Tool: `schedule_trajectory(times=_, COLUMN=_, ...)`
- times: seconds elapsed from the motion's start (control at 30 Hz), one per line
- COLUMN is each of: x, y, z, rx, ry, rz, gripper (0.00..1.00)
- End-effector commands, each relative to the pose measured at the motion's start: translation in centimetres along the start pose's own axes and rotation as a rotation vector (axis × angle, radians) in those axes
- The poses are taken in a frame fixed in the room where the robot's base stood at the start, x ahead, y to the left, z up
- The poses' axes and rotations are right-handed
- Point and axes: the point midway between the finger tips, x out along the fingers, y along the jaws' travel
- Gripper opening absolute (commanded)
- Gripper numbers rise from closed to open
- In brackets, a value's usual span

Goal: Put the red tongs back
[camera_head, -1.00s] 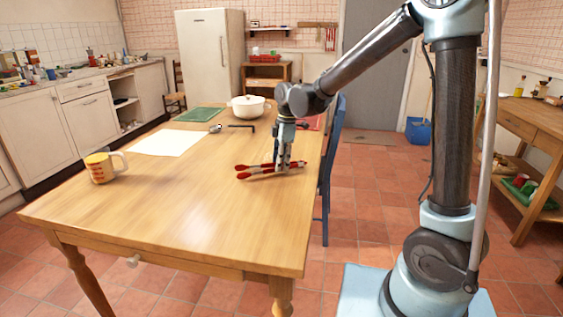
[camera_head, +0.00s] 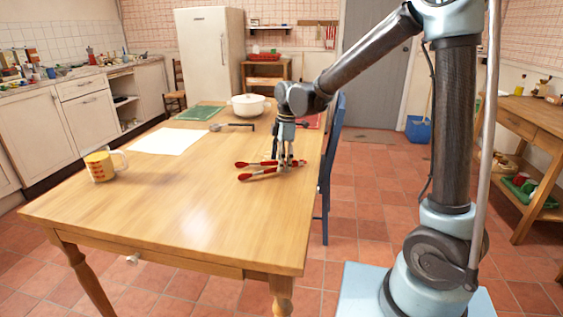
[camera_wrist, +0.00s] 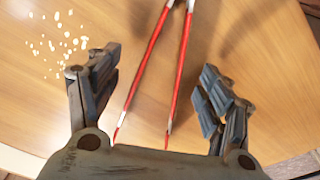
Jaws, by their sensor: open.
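The red tongs (camera_head: 262,174) lie on the wooden table near its right edge, their two red-tipped arms spread apart and pointing left. In the wrist view the tongs (camera_wrist: 148,62) run between my fingers, with a gap to the finger on each side. My gripper (camera_head: 286,164) points down over the tongs at table height. It is open in the wrist view (camera_wrist: 160,78), with its fingers wide apart. The far end of the tongs is cut off at the top of the wrist view.
A yellow mug (camera_head: 100,166), a white sheet (camera_head: 168,141), a green mat (camera_head: 199,113), a white pot (camera_head: 248,107) and a dark-handled tool (camera_head: 235,125) are on the table. A red mat (camera_head: 314,121) is partly behind my arm. A blue chair (camera_head: 328,170) stands at the right edge. The front tabletop is clear.

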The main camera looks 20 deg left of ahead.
Motion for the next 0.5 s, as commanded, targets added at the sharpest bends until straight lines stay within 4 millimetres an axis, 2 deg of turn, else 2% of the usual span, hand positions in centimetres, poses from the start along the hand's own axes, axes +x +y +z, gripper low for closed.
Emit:
schedule_trajectory(times=0.33, x=-0.1, y=0.0, z=0.0, rx=0.0, ry=0.0, rz=0.0, gripper=0.77)
schedule_trajectory(times=0.5, x=-1.4, y=0.0, z=0.0, rx=0.0, ry=0.0, rz=0.0, gripper=0.77)
